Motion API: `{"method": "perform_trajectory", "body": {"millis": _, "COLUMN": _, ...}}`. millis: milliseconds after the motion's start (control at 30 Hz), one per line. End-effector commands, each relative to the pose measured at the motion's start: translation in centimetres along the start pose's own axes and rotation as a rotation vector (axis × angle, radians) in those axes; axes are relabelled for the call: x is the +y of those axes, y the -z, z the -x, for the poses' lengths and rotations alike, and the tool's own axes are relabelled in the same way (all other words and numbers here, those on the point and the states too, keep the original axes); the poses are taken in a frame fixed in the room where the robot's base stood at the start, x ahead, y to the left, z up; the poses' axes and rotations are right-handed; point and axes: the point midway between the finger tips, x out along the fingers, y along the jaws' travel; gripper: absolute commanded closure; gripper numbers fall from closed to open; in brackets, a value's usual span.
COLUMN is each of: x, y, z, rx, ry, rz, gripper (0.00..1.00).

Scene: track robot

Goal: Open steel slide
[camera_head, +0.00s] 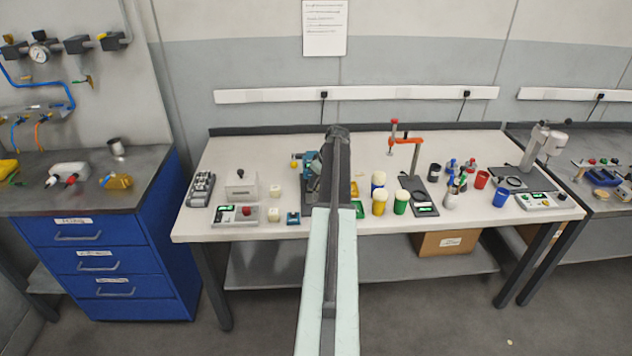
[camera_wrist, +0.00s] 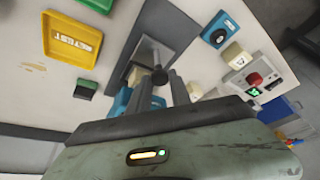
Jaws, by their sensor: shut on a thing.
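My gripper (camera_wrist: 161,82) shows in the wrist view, its two dark fingers closed around a small dark round knob (camera_wrist: 159,75). The knob stands in front of a grey steel plate (camera_wrist: 144,50), which I take for the steel slide. A blue body (camera_wrist: 123,102) shows beside and partly behind the fingers. How far the slide is open cannot be told.
A yellow tray (camera_wrist: 72,42) and a dark green-topped block (camera_wrist: 87,88) lie to the left in the wrist view. A blue block (camera_wrist: 221,29) and a panel with a red button (camera_wrist: 254,79) are to the right.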

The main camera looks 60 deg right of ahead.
Motion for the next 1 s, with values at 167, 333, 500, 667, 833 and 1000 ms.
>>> {"method": "perform_trajectory", "body": {"millis": 167, "x": 0.0, "y": 0.0, "z": 0.0, "rx": 0.001, "ry": 0.0, "rz": 0.0, "gripper": 1.0}}
{"method": "perform_trajectory", "body": {"millis": 333, "x": 0.0, "y": 0.0, "z": 0.0, "rx": 0.001, "ry": 0.0, "rz": 0.0, "gripper": 1.0}}
{"method": "perform_trajectory", "body": {"millis": 500, "x": 0.0, "y": 0.0, "z": 0.0, "rx": 0.001, "ry": 0.0, "rz": 0.0, "gripper": 1.0}}
{"method": "perform_trajectory", "body": {"millis": 667, "x": 0.0, "y": 0.0, "z": 0.0, "rx": 0.0, "ry": 0.0, "rz": 0.0, "gripper": 1.0}}
{"method": "perform_trajectory", "body": {"millis": 833, "x": -0.5, "y": -0.4, "z": 0.2, "rx": 0.0, "ry": 0.0, "rz": 0.0, "gripper": 1.0}}
{"method": "perform_trajectory", "body": {"millis": 1000, "x": -3.4, "y": -3.1, "z": 1.3, "rx": 0.0, "ry": 0.0, "rz": -0.001, "gripper": 1.0}}
